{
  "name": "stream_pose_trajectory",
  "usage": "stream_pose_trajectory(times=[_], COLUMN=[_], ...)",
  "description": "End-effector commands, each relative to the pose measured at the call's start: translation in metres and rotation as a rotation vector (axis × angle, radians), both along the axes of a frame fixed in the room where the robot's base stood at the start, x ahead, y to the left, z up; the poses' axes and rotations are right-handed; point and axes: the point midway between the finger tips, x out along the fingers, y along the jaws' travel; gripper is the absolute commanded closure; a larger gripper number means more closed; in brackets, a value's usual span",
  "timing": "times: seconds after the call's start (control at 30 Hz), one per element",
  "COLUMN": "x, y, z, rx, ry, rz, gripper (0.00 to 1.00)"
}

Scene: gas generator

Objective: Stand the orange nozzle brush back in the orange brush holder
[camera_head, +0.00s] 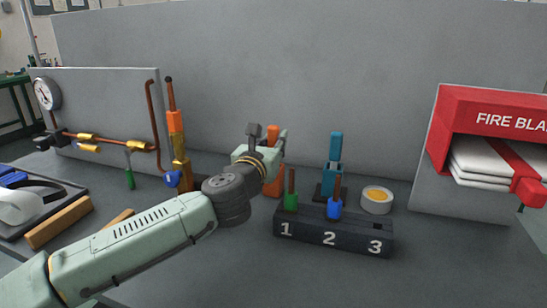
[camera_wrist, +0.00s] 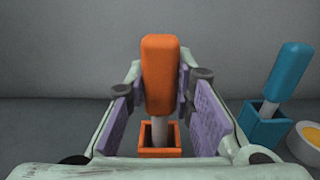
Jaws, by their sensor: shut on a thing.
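The orange nozzle brush (camera_wrist: 160,70) is upright between the fingers of my gripper (camera_wrist: 162,92) in the wrist view, its thick handle on top. Its pale grey shaft runs down to the opening of the square orange brush holder (camera_wrist: 160,153); how deep it reaches is hidden. In the head view my gripper (camera_head: 268,158) is shut around the brush, whose orange handle (camera_head: 272,135) shows above the fingers. Orange below the fingers (camera_head: 273,186) appears to be the holder, partly covered by my arm.
A dark numbered block (camera_head: 333,236) with green and blue pieces stands in front. A brass-and-orange torch (camera_head: 179,150) stands left. A grey wall (camera_head: 300,80) rises behind.

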Motion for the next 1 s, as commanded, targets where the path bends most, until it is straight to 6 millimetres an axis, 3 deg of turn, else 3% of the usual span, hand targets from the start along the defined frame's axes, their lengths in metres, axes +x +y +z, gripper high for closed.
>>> stream_pose_trajectory(times=[0.07, 0.5, 0.53, 0.83, 1.0], x=[0.0, -0.0001, 0.0, 0.0, 0.0], y=[-0.0001, -0.0002, -0.0002, -0.0001, -0.0001], z=[-0.0147, -0.0185, -0.0184, -0.0175, -0.0174], rx=[0.0, 0.0, 0.0, 0.0, 0.0], ry=[-0.001, 0.0, 0.0, 0.0, 0.0], rz=[0.0, 0.0, 0.0, 0.0, 0.0], gripper=[1.0, 1.0, 0.78, 0.58, 0.58])
